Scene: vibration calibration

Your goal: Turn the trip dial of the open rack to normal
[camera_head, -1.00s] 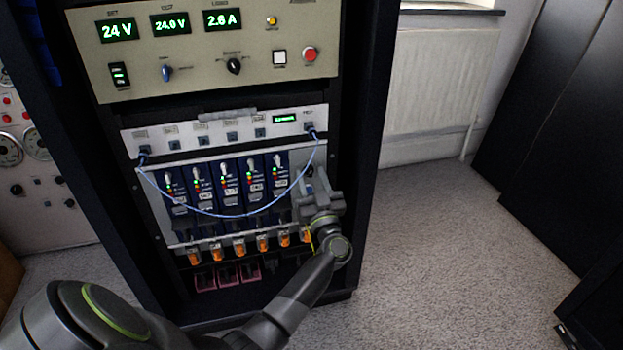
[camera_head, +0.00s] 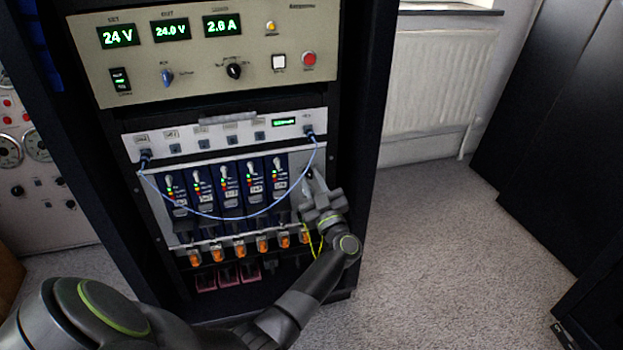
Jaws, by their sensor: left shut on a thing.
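The open rack (camera_head: 350,240) stands in the middle, its front facing me. Its beige top panel (camera_head: 205,95) carries a blue knob (camera_head: 167,77) and a black knob (camera_head: 233,71); their labels are too small to read, so I cannot tell which is the trip dial. My left gripper (camera_head: 312,188) is at the right end of the row of blue modules, well below both knobs. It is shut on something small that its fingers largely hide. A thin yellow loop (camera_head: 314,250) hangs just below the gripper. My right gripper is not in view.
Several blue modules (camera_head: 229,186) stand side by side under a white strip (camera_head: 215,146). A blue cable (camera_head: 225,217) sags across their fronts. Orange connectors (camera_head: 240,248) line up below. A red button (camera_head: 309,59) sits on the top panel.

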